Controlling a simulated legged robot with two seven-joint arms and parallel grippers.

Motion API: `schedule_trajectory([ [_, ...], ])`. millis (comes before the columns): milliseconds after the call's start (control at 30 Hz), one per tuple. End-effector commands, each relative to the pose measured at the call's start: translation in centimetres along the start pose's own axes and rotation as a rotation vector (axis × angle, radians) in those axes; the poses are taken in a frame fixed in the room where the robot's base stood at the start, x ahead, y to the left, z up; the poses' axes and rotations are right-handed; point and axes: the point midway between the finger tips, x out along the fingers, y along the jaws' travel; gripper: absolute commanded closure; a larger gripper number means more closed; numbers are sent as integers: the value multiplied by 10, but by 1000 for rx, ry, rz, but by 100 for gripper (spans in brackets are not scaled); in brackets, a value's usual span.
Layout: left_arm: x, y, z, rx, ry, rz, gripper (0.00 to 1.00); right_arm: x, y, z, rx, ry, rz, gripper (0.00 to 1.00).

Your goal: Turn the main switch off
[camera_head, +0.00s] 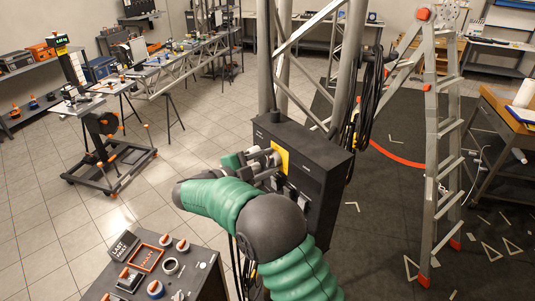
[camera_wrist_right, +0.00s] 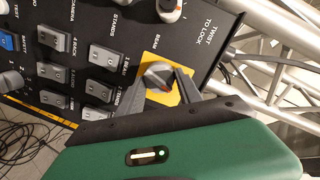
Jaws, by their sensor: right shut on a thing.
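The main switch, a dark grey rotary knob with a red mark (camera_wrist_right: 158,75), sits on a yellow plate (camera_wrist_right: 153,58) on the black panel's face. In the head view the yellow plate (camera_head: 283,157) shows, with the knob mostly hidden behind my gripper. My right gripper (camera_head: 273,160) is at the panel face. In the wrist view the two dark fingers of my right gripper (camera_wrist_right: 162,88) stand on either side of the knob, shut on it. My left gripper is not in view.
The black panel box (camera_head: 318,155) is fixed to a metal truss. Several grey rocker switches (camera_wrist_right: 103,57) lie beside the yellow plate. A ladder (camera_head: 440,150) stands at right, and a control console (camera_head: 150,270) is at lower left. Tiled floor is open at left.

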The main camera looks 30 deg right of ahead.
Motion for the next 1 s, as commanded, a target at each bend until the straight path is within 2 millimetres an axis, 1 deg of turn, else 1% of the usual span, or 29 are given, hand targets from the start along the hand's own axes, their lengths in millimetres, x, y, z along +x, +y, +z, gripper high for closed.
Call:
schedule_trajectory([
  [33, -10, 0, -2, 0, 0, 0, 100, -1, 0, 0, -44, -2, 10, 99],
  [100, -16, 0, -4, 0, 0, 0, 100, -1, 0, 0, -98, 2, 16, 99],
  [400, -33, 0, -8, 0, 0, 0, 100, -1, 2, 2, -265, 13, 32, 99],
  [633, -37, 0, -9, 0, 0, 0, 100, -1, 3, 3, -319, 17, 38, 99],
  [1000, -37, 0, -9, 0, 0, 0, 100, -1, 4, 4, -330, 18, 39, 99],
])
